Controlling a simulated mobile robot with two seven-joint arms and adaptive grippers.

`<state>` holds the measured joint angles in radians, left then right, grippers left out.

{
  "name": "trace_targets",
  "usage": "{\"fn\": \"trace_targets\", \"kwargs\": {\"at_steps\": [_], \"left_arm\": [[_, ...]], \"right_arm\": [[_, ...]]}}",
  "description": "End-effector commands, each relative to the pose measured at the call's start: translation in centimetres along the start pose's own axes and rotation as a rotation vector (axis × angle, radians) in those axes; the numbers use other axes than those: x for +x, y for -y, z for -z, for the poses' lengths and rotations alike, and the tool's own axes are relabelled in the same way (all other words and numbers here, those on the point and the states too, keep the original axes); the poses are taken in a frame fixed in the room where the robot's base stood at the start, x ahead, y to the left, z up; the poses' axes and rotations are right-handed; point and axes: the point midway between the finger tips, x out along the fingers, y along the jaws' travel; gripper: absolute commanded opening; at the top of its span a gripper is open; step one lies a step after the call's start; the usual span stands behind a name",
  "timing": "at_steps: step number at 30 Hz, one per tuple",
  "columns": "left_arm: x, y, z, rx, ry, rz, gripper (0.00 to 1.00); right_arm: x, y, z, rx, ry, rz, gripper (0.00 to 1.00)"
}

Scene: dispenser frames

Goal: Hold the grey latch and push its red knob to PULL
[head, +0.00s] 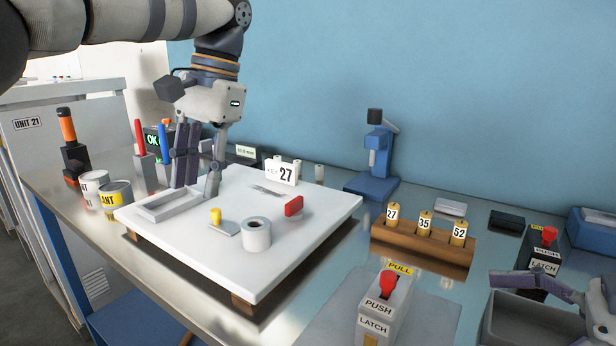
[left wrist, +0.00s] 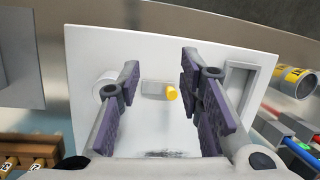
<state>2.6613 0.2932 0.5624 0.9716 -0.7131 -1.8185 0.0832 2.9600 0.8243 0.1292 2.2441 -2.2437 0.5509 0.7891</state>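The grey latch (head: 373,325) stands at the front of the bench, right of the white board, marked PULL at its far end, PUSH nearer and LATCH on its front. Its red knob (head: 388,282) sticks up between PULL and PUSH; its exact slot position is hard to tell. My left gripper (head: 200,190) is over the left part of the white board, away from the latch. Its fingers stand apart and empty in the left wrist view (left wrist: 160,95). My right gripper (head: 530,285) is partly in view at the right edge, right of the grey latch; its opening is unclear.
A dark latch (head: 541,268) with a red knob stands behind the right gripper. A wooden block (head: 420,243) with numbered tags lies behind the grey latch. The white board (head: 200,238) holds a yellow knob (head: 216,215), a white roll (head: 257,237) and a red piece (head: 293,206).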

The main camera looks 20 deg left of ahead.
Motion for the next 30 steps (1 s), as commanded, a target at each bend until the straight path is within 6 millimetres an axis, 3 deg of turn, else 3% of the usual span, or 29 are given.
{"fn": "trace_targets", "kwargs": {"at_steps": [1,3,6,9,12,16,22,30], "left_arm": [[-1.8,-3.5,0.5,-0.065,-0.045,-0.011,0.33],[-3.8,-8.4,0.7,-0.202,-0.096,-0.043,0.33],[-5.8,-15.3,0.2,-0.399,-0.135,-0.103,0.33],[-7.2,-20.9,-1.0,-0.562,-0.144,-0.162,0.33],[-7.9,-24.5,-2.2,-0.676,-0.136,-0.201,0.33],[-8.3,-26.8,-3.1,-0.752,-0.125,-0.229,0.33],[-8.3,-27.0,-3.3,-0.767,-0.122,-0.233,0.33],[-8.3,-27.0,-3.2,-0.767,-0.122,-0.232,0.33]], "right_arm": [[0.0,0.0,0.0,0.001,0.0,0.0,1.0],[0.0,0.0,-0.1,0.001,0.0,0.0,1.0],[0.0,0.0,-0.1,0.001,0.0,0.0,1.0],[0.0,0.0,-0.1,0.001,0.0,0.0,1.0],[0.0,0.0,-0.1,0.001,0.0,0.0,1.0],[0.0,0.0,-0.1,0.001,0.0,0.0,1.0],[0.9,0.0,-0.1,0.001,0.001,0.002,1.0],[6.4,0.1,-0.2,0.007,-0.001,0.004,1.0]]}}
